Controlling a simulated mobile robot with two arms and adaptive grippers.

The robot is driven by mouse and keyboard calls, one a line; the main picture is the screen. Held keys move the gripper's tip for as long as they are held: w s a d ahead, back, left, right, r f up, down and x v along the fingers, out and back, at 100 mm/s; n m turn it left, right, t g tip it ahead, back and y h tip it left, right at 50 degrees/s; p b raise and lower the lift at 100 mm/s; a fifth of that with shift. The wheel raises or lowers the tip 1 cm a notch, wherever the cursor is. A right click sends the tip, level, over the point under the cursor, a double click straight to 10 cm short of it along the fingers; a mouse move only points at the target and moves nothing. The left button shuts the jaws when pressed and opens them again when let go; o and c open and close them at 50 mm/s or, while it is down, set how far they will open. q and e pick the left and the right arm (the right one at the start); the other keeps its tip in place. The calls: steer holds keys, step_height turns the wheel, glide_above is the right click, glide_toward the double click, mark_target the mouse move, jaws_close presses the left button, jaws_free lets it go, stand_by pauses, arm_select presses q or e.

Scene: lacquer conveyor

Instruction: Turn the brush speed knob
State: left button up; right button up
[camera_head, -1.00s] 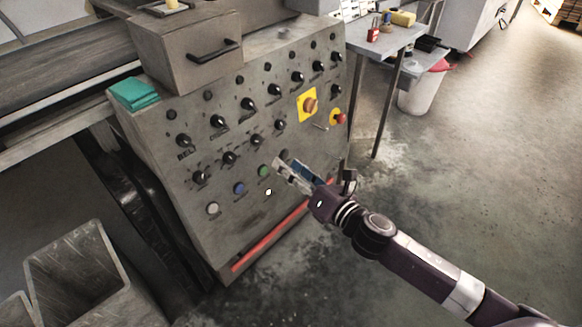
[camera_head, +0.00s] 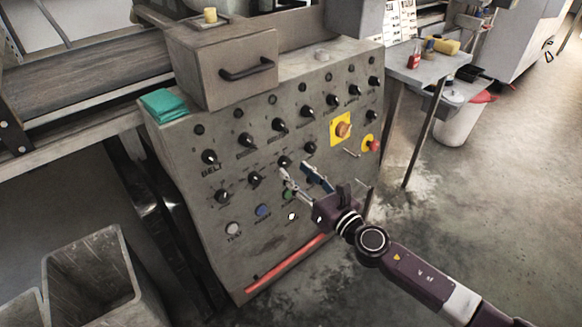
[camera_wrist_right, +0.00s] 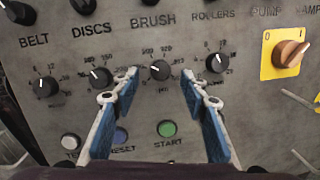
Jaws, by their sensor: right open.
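The brush speed knob (camera_head: 284,161) is a black round knob with a white pointer mark, third from the left in the lower knob row. In the right wrist view it (camera_wrist_right: 160,70) sits below the BRUSH label with a number scale around it. My right gripper (camera_head: 297,172) is open in front of the panel. Its blue-padded fingers (camera_wrist_right: 160,78) stand on either side of the knob in the wrist view, with the knob framed between the tips. I see no contact with the knob. My left gripper is not in view.
The grey panel (camera_head: 325,95) holds other knobs close by, including the rollers one (camera_wrist_right: 216,63). A green START button (camera_wrist_right: 166,128) lies below. A yellow-backed switch (camera_head: 342,129) and a red button (camera_head: 373,145) are to the right.

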mark_target(287, 164)
steer(key=shift+x, duration=1.2)
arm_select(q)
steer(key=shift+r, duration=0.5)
arm_select(e)
steer(key=shift+w+a, duration=0.2)
steer(key=shift+w, duration=0.1)
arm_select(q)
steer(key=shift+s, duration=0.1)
arm_select(e)
steer(key=shift+c, duration=0.5)
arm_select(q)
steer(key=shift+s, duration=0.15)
arm_select(e)
jaws_close()
